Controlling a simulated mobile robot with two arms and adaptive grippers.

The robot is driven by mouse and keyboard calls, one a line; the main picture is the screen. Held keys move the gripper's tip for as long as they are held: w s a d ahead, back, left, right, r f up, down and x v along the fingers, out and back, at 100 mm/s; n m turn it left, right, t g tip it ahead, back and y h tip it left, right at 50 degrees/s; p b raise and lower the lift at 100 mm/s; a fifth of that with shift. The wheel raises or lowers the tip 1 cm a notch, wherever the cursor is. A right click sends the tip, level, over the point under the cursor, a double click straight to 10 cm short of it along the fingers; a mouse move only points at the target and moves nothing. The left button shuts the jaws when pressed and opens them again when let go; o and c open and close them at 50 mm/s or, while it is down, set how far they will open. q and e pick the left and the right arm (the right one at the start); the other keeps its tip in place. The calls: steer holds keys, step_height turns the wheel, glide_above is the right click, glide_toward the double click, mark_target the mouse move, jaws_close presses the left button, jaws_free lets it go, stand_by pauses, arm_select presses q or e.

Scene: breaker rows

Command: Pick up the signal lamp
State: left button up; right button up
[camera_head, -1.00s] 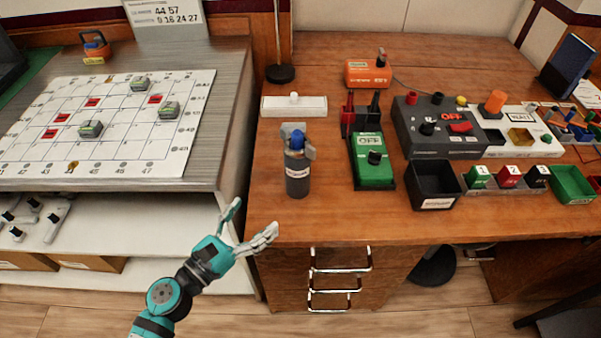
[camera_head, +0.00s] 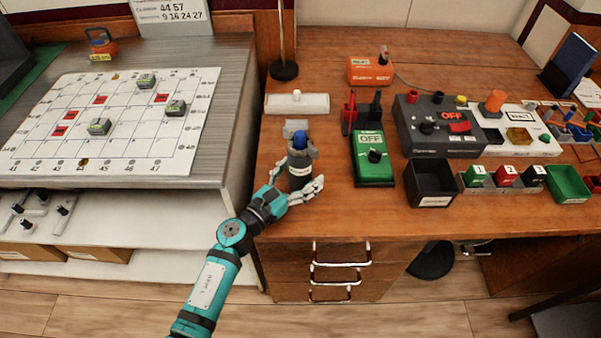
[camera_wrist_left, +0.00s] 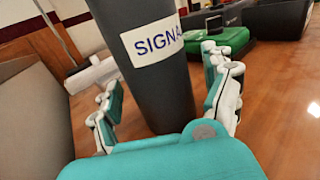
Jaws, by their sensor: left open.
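The signal lamp (camera_head: 300,163) is a dark grey cylinder with a blue top and a white label. It stands upright on the wooden desk near its front left edge. In the left wrist view the lamp (camera_wrist_left: 150,85) fills the middle, its label reading "SIGNA", the rest cut off. My left gripper (camera_head: 297,186) is open at the near side of the lamp. In the left wrist view its two fingers (camera_wrist_left: 165,95) stand on either side of the lamp's body, with gaps that I cannot judge exactly. My right gripper is not in view.
A green "OFF" box (camera_head: 374,170) stands right of the lamp, and a black bin (camera_head: 431,188) beyond it. A white block (camera_head: 297,104) lies behind the lamp. A grey cabinet with a gridded board (camera_head: 140,150) is on the left.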

arm_select(q)
steer(key=shift+w+d, duration=0.15)
steer(key=shift+w, duration=0.05)
jaws_close()
steer(key=shift+r, duration=0.1)
stand_by(0.4)
